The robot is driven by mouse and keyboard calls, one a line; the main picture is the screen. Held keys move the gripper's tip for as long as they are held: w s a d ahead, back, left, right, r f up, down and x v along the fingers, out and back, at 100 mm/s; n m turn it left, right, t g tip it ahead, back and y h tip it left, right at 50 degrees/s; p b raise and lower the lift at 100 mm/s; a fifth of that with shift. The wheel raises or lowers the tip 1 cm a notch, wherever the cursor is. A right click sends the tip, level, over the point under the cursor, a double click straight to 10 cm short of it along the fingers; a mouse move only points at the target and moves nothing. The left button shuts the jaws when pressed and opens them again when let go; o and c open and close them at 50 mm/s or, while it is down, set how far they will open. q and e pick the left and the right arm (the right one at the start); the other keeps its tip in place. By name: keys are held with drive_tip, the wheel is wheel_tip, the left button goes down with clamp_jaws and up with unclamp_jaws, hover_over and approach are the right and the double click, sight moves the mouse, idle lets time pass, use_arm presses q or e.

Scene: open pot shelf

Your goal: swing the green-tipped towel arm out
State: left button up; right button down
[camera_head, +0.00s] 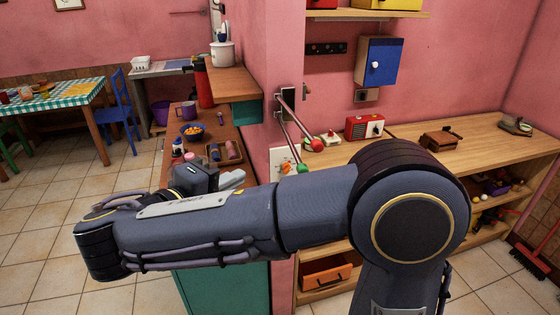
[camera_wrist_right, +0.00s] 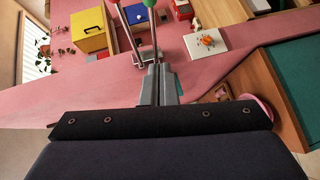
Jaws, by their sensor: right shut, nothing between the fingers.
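The towel rack is fixed to the narrow end of the pink wall, with thin metal arms pointing toward the right in the head view. One arm ends in a red tip (camera_head: 317,145). Below it is the green tip (camera_head: 303,169), just above my right arm's link. In the right wrist view the green tip (camera_wrist_right: 150,4) is at the top edge, its rod running down toward my fingers. My right gripper (camera_head: 234,179) is shut and empty, partly hidden behind my arm; it also shows in the wrist view (camera_wrist_right: 160,68). I cannot tell whether it touches a rod. My left gripper is out of view.
A wooden counter (camera_head: 455,134) with a red radio (camera_head: 364,127) stands right of the wall. A blue cabinet (camera_head: 380,62) hangs above. Left of the wall, a brown worktop holds a blue bowl (camera_head: 192,132) and a red bottle (camera_head: 203,84). Tiled floor (camera_head: 45,205) is open at left.

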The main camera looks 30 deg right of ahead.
sight(298, 158)
drive_tip(key=p+x, duration=0.1)
drive_tip(key=x, duration=0.2)
drive_tip(key=p+x, duration=0.1)
drive_tip(key=x, duration=0.3)
drive_tip(key=s+r+p+x, duration=0.1)
drive_tip(key=x, duration=0.3)
drive_tip(key=shift+d+p, duration=0.35)
drive_tip(key=shift+d, duration=0.2)
drive_tip(key=shift+s+d+f, duration=0.2)
drive_tip(key=shift+d+f, duration=0.1)
drive_tip(key=shift+d, duration=0.2)
drive_tip(key=d+t, duration=0.1)
drive_tip(key=s+d+n+t+b, duration=0.1)
drive_tip(key=shift+s+d+y, duration=0.2)
drive_tip(key=shift+d+y, duration=0.1)
drive_tip(key=shift+d, duration=0.05)
